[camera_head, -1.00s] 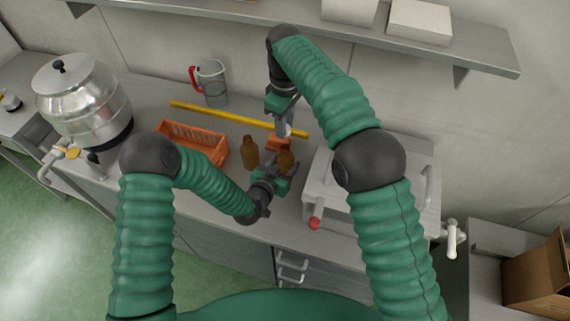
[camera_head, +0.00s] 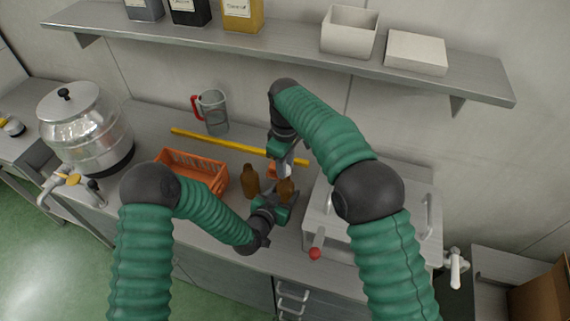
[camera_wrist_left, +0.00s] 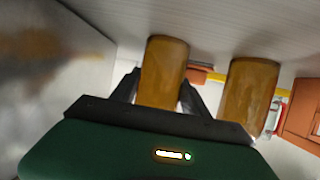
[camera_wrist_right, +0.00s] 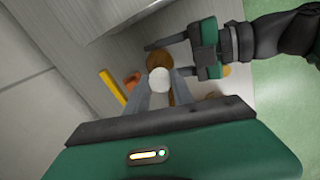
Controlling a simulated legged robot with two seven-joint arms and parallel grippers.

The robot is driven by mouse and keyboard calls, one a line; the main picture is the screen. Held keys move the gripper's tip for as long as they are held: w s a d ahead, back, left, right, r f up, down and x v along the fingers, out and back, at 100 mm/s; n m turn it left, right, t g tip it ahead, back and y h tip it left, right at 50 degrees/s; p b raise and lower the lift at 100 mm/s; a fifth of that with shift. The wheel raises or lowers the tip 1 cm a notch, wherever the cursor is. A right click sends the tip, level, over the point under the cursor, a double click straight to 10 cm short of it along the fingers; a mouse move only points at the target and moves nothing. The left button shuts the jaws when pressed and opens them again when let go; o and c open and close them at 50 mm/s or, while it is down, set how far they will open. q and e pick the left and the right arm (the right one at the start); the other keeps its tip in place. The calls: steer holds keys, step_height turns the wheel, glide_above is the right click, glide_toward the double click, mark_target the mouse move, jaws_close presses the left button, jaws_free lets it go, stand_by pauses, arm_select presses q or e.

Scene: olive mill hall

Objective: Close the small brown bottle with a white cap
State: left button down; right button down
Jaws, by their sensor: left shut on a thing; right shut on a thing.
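My left gripper (camera_head: 282,203) is shut on a small brown bottle (camera_wrist_left: 163,73), which stands upright between its fingers; the bottle also shows in the head view (camera_head: 287,191). My right gripper (camera_wrist_right: 159,90) points down from above and is shut on a white cap (camera_wrist_right: 159,80). In the right wrist view the cap overlaps the held bottle (camera_wrist_right: 185,63); I cannot tell whether they touch. A second brown bottle (camera_head: 250,182) stands just left of the held one; the left wrist view shows it too (camera_wrist_left: 249,92).
An orange crate (camera_head: 194,172) stands left of the bottles. A grey machine with a red knob (camera_head: 315,254) stands close on the right. A shelf (camera_head: 285,48) overhangs the back.

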steer(key=shift+f, duration=0.15)
steer(key=shift+f, duration=0.75)
steer(key=shift+f, duration=0.55)
